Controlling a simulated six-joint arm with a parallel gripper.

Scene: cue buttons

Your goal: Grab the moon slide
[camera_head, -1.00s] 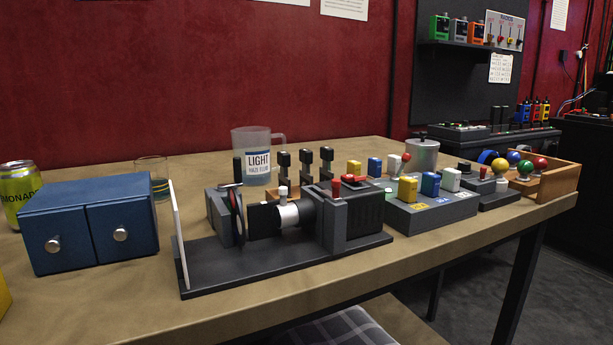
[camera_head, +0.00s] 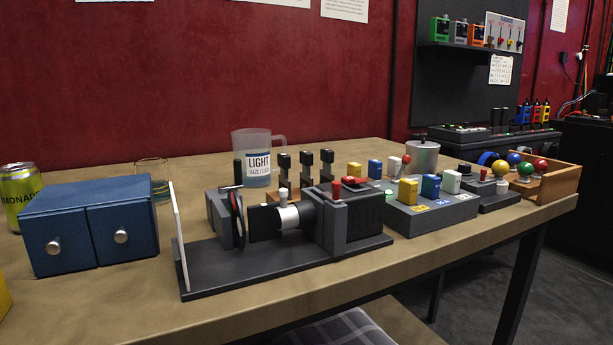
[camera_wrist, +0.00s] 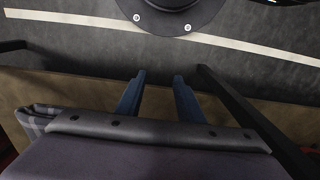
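No moon slide can be made out in either view. A dark projector-like device (camera_head: 352,222) stands on a black base, with a lens barrel, a round disc and a thin white upright panel (camera_head: 179,238) at its left end. A blue cabinet (camera_head: 90,200) with two shut, knobbed drawers stands left of it; its inside is hidden. My gripper (camera_wrist: 158,78) shows only in the wrist view. Its two blue fingers are apart with nothing between them, above the dark floor and a brown surface, away from the device and cabinet.
A lemonade can (camera_head: 20,195), a glass (camera_head: 153,178) and a light haze fluid jug (camera_head: 258,158) stand on the wooden table (camera_head: 110,305). A grey button box (camera_head: 432,212) and a wooden tray of coloured balls (camera_head: 560,178) are at the right. The front left tabletop is mostly clear.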

